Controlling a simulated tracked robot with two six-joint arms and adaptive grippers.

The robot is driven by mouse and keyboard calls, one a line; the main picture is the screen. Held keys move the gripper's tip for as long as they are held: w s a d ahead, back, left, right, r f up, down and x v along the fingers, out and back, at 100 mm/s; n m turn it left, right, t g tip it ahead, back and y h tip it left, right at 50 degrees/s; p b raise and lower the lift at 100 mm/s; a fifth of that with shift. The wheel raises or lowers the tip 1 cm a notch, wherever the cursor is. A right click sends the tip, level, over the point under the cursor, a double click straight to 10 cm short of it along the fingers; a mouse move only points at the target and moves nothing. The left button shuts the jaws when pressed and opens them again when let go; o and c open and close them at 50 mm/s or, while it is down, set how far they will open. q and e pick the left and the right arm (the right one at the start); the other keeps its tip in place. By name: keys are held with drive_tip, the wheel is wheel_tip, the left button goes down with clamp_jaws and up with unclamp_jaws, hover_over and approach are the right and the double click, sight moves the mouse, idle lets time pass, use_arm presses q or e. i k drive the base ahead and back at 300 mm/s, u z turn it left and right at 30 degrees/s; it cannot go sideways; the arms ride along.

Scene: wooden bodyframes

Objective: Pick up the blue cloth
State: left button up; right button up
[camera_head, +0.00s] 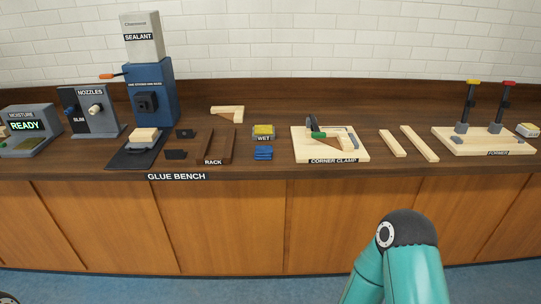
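A small folded blue cloth (263,153) lies on the wooden bench top near its front edge. It sits just in front of a yellow-topped block labelled WET (263,132), between the rack and the corner clamp. A teal arm link of mine shows at the bottom right, in front of the cabinets. Neither of my grippers is in view.
The rack (217,147) stands left of the cloth and the corner clamp board (330,145) right of it. Two wooden strips (419,143) lie further right. The blue sealant machine (151,95) stands at the back left. Bare bench (275,103) lies behind the cloth.

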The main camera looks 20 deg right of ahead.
sight(262, 152)
drive_tip(key=u, duration=0.05)
drive_tip(key=i, duration=0.95)
drive_tip(key=z, duration=0.05)
